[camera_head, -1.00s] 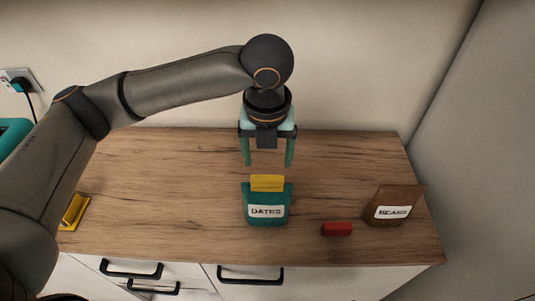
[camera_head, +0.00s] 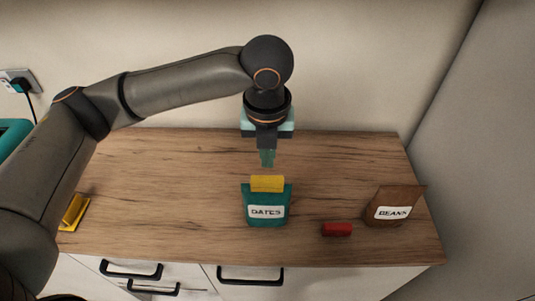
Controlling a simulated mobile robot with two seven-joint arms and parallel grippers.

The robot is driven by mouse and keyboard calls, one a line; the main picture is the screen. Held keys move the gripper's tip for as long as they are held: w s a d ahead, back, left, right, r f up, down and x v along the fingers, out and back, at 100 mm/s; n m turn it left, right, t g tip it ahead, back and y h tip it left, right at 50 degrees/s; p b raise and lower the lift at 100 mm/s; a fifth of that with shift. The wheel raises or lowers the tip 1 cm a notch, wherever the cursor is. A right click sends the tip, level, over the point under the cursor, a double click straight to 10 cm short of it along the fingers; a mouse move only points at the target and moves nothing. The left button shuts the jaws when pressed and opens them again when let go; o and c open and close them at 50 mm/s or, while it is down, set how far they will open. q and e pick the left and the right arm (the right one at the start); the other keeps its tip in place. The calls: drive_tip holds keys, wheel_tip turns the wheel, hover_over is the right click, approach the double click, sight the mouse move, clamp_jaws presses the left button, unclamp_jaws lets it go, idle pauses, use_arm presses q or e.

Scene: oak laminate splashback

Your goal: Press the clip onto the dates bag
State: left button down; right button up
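The dates bag (camera_head: 265,201) is a teal pouch with a white DATES label, standing upright in the middle of the counter. A yellow clip (camera_head: 268,183) sits across its top edge. My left gripper (camera_head: 267,160) is just above and behind the bag, pointing down. Its two fingers are together with nothing visible between them, and it is apart from the clip. My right gripper is out of view.
A brown BEANS bag (camera_head: 390,206) and a red clip (camera_head: 337,229) are on the right of the wooden counter (camera_head: 170,200). Another yellow object (camera_head: 73,212) lies at the left edge. A wall socket (camera_head: 20,82) is at far left.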

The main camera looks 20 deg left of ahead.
sight(268, 177)
use_arm(q)
drive_tip(key=shift+f, duration=0.15)
idle(0.4)
drive_tip(key=shift+f+b, duration=0.55)
drive_tip(key=shift+f, duration=1.2)
drive_tip(key=shift+r+p, duration=0.6)
drive_tip(key=shift+r, duration=2.9)
